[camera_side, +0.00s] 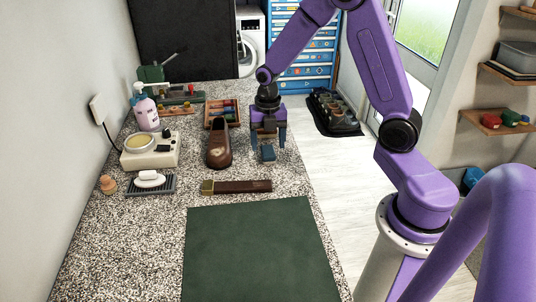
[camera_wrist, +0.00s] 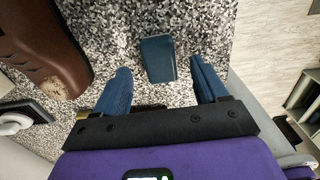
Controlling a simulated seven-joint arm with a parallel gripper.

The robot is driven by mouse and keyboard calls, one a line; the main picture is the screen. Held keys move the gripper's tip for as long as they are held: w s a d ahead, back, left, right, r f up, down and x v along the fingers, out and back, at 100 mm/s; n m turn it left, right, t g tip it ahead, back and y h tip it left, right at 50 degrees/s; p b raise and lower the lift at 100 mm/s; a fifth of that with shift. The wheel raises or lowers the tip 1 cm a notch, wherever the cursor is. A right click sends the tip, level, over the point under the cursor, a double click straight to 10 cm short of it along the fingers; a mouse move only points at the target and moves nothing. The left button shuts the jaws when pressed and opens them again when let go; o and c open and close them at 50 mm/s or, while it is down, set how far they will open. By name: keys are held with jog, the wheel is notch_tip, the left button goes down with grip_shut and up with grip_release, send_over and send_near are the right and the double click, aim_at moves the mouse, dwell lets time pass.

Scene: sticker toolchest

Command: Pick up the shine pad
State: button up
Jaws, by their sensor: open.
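A small dark blue pad, which looks like the shine pad (camera_side: 267,153), lies on the speckled counter to the right of the brown shoe (camera_side: 218,148). It also shows in the wrist view as a blue block (camera_wrist: 158,58). My gripper (camera_side: 267,143) points down over the counter at the pad. Its two blue fingers are spread and empty. In the wrist view my gripper (camera_wrist: 159,68) has one finger on each side of the pad, with gaps on both sides. I cannot tell how high the fingertips are above the counter.
A brown brush (camera_side: 237,186) and a dark green mat (camera_side: 256,250) lie in front. A soap dish (camera_side: 151,184), a cream device (camera_side: 150,150) and a pump bottle (camera_side: 145,110) stand left. A wooden box (camera_side: 221,113) stands behind. The counter's right edge is close to the pad.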

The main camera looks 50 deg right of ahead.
jog(key=shift+f, duration=1.1)
jog(key=c, duration=1.2)
jog(key=shift+r, duration=0.1)
jog(key=shift+r, duration=0.4)
notch_tip(320, 180, up, 2)
jog(key=shift+r, duration=0.1)
jog(key=s+r, duration=0.3)
jog(key=s, duration=0.1)
jog(key=s+a+r, duration=0.1)
jog(key=s+r, duration=0.2)
jog(key=s, duration=0.2)
jog(key=s+r, duration=0.3)
jog(key=s, duration=0.2)
jog(key=shift+a+r, duration=0.4)
